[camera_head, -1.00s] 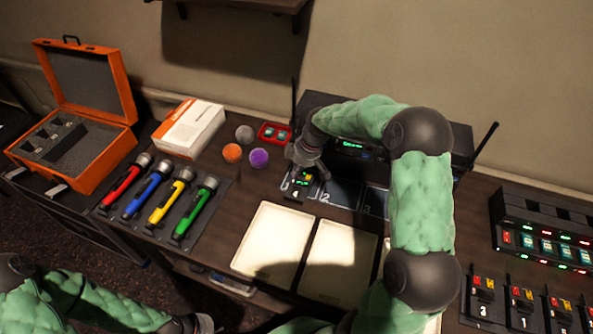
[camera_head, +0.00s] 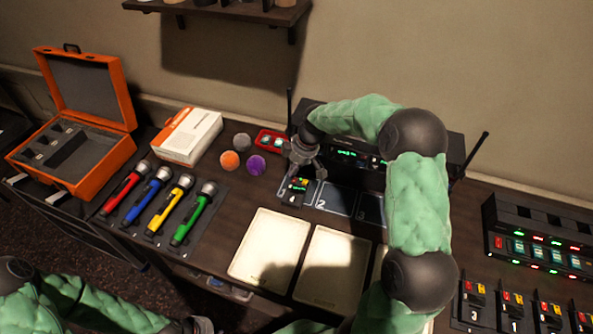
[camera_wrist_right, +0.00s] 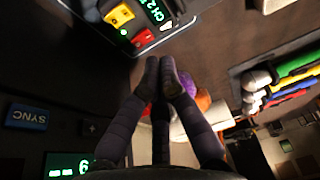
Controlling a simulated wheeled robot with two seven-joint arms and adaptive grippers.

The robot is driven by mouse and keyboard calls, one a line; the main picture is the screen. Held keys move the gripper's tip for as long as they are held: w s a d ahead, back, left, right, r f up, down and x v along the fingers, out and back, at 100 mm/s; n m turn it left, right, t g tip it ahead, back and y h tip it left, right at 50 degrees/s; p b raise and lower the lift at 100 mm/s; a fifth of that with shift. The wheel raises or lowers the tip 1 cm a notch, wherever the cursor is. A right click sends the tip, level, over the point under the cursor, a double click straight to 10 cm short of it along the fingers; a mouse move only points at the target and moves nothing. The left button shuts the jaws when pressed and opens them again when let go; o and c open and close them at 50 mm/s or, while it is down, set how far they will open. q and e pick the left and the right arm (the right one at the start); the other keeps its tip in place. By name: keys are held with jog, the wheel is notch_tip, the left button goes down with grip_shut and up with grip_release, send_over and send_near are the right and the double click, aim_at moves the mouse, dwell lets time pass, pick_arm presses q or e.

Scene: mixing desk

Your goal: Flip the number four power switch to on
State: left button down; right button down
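The pack labelled 4 (camera_head: 294,195) lies at the left end of the numbered mat, in front of the black receiver. It has red and yellow parts and a lit green display. The wrist view shows a pack (camera_wrist_right: 135,25) at the top, with yellow and red parts and green display text. My right gripper (camera_head: 303,172) is just behind and above pack 4. In the wrist view its fingertips (camera_wrist_right: 166,72) are together, below the red part, with nothing between them; contact cannot be told. My left gripper (camera_head: 193,325) is partly cut off at the bottom edge, its fingers unclear.
The receiver (camera_head: 345,152) with antennas stands behind the mat (camera_head: 335,198). Pale sheets (camera_head: 270,248) lie in front. More packs (camera_head: 475,312) and a charger (camera_head: 540,235) are right.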

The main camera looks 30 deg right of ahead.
jog(key=s+r+p, duration=0.2)
jog(key=s+r, duration=0.1)
jog(key=r, duration=0.7)
jog(key=shift+s+d+r, duration=0.15)
jog(key=shift+s+d, duration=0.05)
jog(key=shift+s, duration=0.05)
